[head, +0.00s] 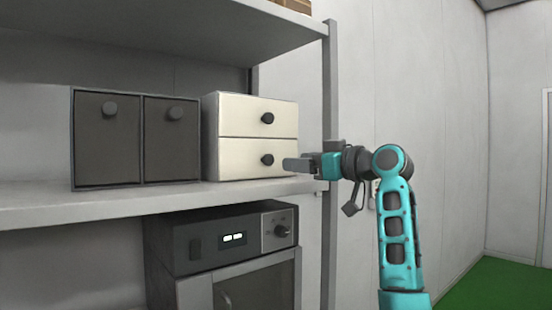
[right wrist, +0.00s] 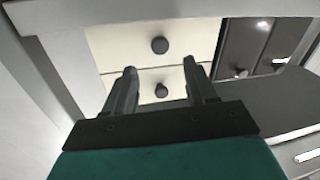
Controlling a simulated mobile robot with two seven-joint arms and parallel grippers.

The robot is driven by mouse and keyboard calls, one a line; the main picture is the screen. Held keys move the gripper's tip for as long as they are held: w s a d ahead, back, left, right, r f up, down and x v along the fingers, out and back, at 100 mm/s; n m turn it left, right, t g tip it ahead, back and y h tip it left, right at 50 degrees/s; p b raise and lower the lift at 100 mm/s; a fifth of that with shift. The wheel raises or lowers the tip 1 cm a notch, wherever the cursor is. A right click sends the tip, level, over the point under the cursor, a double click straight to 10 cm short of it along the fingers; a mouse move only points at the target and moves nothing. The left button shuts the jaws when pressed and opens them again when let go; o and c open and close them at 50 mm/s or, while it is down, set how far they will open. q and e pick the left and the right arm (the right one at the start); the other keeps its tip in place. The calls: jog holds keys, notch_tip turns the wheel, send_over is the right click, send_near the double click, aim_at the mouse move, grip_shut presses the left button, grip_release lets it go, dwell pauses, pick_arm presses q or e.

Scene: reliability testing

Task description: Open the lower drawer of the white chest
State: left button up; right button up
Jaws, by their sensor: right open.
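The white chest (head: 235,125) stands on the grey shelf and has two drawers, one above the other. Its lower drawer (head: 230,158) looks closed, with a dark round knob (head: 267,160). The upper drawer (head: 230,117) looks closed too and has a similar knob (head: 267,118). My right gripper (head: 290,164) is at the height of the lower knob, just to its right in the head view. In the right wrist view its two fingers (right wrist: 162,85) are apart, with the lower knob (right wrist: 161,91) showing between them. I cannot tell whether they touch it. My left gripper is not in view.
A dark cabinet (head: 107,150) with two side-by-side doors and knobs stands left of the chest. A grey shelf post (head: 330,90) rises close to my right gripper. Below the shelf (head: 40,205) is a dark appliance (head: 190,235) with a lit display.

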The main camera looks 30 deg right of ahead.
aim_at(271, 161)
jog(key=p+x, duration=0.1)
jog(key=x, duration=0.7)
jog(key=shift+c, duration=0.2)
jog(key=c, duration=0.3)
grip_shut()
